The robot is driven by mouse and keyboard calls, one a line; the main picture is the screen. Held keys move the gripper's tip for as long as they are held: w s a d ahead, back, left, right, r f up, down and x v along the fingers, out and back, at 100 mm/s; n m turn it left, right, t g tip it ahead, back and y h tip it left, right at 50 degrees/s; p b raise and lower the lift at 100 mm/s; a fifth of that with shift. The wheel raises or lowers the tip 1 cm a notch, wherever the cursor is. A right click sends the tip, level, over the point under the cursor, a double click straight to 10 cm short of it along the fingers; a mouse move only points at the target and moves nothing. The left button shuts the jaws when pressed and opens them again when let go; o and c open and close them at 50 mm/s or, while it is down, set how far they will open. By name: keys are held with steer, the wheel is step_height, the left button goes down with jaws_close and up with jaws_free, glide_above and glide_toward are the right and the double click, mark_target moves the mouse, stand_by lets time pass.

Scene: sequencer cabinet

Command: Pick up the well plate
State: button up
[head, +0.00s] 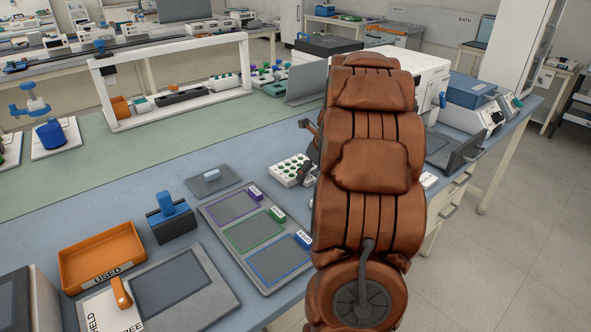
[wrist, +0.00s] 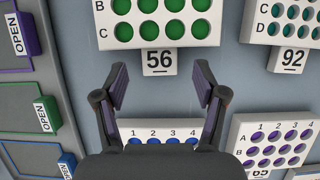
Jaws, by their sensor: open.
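Several white well plates show in the wrist view. A plate with green wells, tagged 56 (wrist: 160,40), lies ahead of my gripper (wrist: 161,84). A plate with blue wells (wrist: 160,128) lies low between the finger bases, partly hidden by my gripper. A plate with purple wells (wrist: 270,145) is at lower right, and one with teal wells, tagged 92 (wrist: 290,30), is at upper right. My gripper is open, with nothing between its fingertips, just short of the 56 tag. In the head view, a green-welled plate (head: 291,169) shows beside my gripper; my arm hides the others.
A grey tray with purple, green and blue outlined areas (head: 207,208) and OPEN tags lies left of the plates. An orange USED bin (head: 104,256) and a blue-handled block (head: 172,217) stand further left. An upright grey panel (head: 306,83) stands behind.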

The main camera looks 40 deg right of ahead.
steer(key=shift+x, duration=0.95)
steer(key=shift+c, duration=0.3)
steer(key=shift+a, duration=0.1)
jaws_close()
